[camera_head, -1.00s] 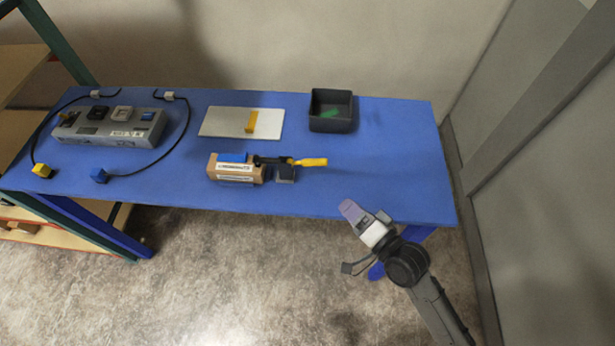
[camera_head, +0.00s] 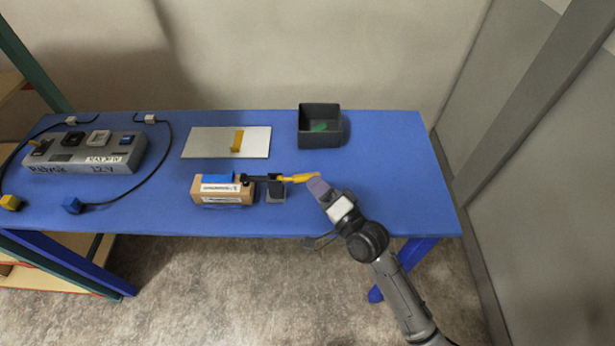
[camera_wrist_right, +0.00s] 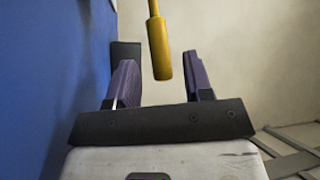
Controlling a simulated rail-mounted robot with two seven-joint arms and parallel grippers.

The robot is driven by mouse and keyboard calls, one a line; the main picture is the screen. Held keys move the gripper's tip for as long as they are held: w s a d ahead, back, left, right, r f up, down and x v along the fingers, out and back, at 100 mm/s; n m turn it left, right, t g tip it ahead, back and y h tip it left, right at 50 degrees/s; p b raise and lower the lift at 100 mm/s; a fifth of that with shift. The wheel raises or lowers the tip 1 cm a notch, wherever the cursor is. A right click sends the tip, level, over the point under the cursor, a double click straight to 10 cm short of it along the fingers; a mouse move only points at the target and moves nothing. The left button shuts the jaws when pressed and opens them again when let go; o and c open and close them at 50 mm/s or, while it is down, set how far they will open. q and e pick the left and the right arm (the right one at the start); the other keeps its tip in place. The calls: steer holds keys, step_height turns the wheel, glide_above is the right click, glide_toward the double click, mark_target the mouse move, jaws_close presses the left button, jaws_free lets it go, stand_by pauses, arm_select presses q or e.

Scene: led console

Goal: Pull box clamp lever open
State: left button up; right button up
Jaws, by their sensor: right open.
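The clamp lever has a yellow handle (camera_head: 299,178) and a black clamp body (camera_head: 262,178). It sits at the right end of a tan box (camera_head: 218,193) with a blue top strip and white labels. The handle points right. My right gripper (camera_head: 317,185) is at the handle's free end. In the right wrist view the yellow handle (camera_wrist_right: 160,50) comes down between the two purple fingers (camera_wrist_right: 160,80), with a gap on each side. The gripper is open. My left gripper is not in view.
A grey block (camera_head: 276,190) is beside the clamp. Behind are a white plate (camera_head: 205,142) with a yellow handle and a dark open bin (camera_head: 306,136) holding something green. A grey power console (camera_head: 75,161) with cables stands left. The blue table (camera_head: 385,180) is clear at right.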

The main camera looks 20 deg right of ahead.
mark_target(308, 177)
steer(key=shift+x, duration=2)
jaws_close()
